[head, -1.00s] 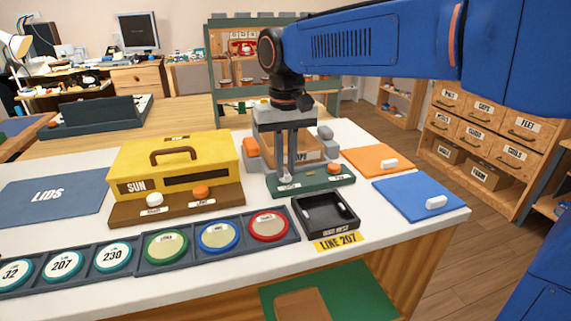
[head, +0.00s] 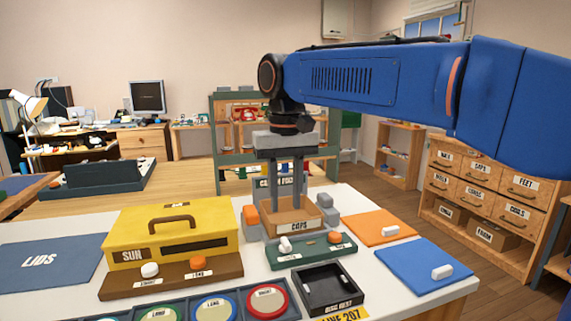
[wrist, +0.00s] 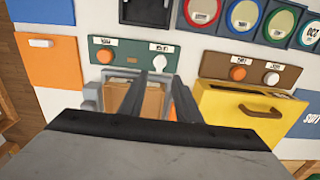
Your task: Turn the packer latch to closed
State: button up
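The packer (head: 262,238) appears to be the grey frame around a brown box labelled CAPS (head: 297,228), with a green panel (head: 318,257) in front. The panel carries a white knob (head: 285,244) and an orange knob (head: 335,238); both also show in the wrist view, white (wrist: 160,63) and orange (wrist: 103,56). An orange block (head: 250,215) sits at the frame's left side. I cannot tell which part is the latch or its position. My gripper (head: 287,204) points down over the CAPS box, its two fingers apart with nothing between them.
A yellow box labelled SUN (head: 170,233) stands left on a brown base with two knobs. A black tray (head: 328,290) lies in front of the packer. An orange mat (head: 375,228) and a blue mat (head: 420,268) lie right, each with a white piece.

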notch_tip(320, 180, up, 8)
dwell(0.4)
jog(key=shift+s, duration=0.1)
